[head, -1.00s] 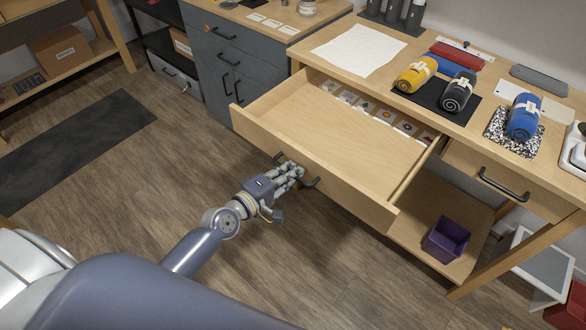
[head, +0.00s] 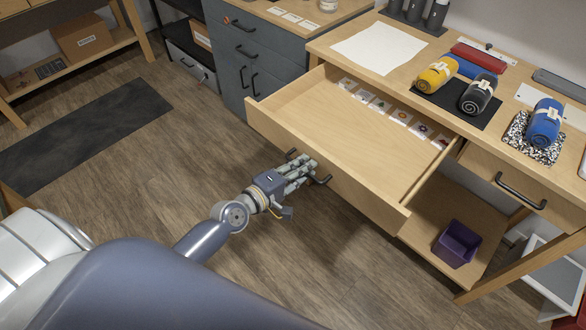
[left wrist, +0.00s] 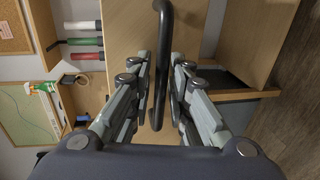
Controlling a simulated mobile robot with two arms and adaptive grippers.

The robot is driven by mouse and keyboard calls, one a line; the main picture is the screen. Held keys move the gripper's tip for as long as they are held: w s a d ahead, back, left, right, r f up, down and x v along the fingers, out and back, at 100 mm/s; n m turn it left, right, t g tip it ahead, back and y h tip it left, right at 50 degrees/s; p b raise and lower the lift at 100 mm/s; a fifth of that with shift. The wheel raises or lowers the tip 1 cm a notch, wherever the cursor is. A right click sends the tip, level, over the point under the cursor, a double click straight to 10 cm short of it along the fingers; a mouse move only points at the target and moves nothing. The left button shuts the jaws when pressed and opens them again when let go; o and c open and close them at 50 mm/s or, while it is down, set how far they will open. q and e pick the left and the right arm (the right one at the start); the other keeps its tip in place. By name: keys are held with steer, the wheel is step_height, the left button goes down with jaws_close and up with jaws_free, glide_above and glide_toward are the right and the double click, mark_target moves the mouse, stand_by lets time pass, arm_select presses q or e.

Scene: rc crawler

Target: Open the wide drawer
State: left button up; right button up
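The wide drawer (head: 335,161) is a pale wooden drawer under the desk. It stands pulled well out, with its inside open to view. Its dark bar handle (head: 322,180) is on the front panel. My left gripper (head: 308,166) is at this handle. In the left wrist view, the handle (left wrist: 162,60) runs upright between the two fingers of my left gripper (left wrist: 162,62), which lie close on either side of it. The fingers look shut on the handle, though the exact contact is hard to see. My right gripper is not in view.
Several small picture cards (head: 378,104) lie at the back inside the drawer. A narrower drawer (head: 515,185) at the right is shut. A purple bin (head: 456,244) sits on the lower shelf. A grey cabinet (head: 250,60) stands at the left. Floor before the drawer is free.

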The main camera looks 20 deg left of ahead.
arm_select(q)
steer(key=v, duration=1.1)
steer(key=shift+s, duration=0.4)
steer(key=shift+a, duration=0.1)
steer(key=s+a+f+m+g+y, duration=0.1)
steer(key=s+a+f+m+g, duration=0.15)
steer(key=f, duration=0.75)
steer(key=s+a+f+m+g+y, duration=0.1)
steer(key=s+a+f+m+y, duration=0.15)
steer(key=f, duration=0.65)
steer(key=s+a+f+m+g+y, duration=0.15)
steer(key=s+f, duration=0.25)
steer(key=f, duration=0.6)
steer(key=s+d+f+m+g, duration=0.3)
steer(key=s+f, duration=0.6)
steer(key=s, duration=0.3)
steer(key=s+d+f+m+g, duration=0.3)
steer(key=s+f+m+g, duration=0.2)
steer(key=s, duration=0.7)
step_height(320, 180, down, 5)
steer(key=shift+s+d+r+m+g, duration=0.15)
steer(key=shift+s+d+m+g, duration=0.2)
steer(key=shift+m, duration=0.7)
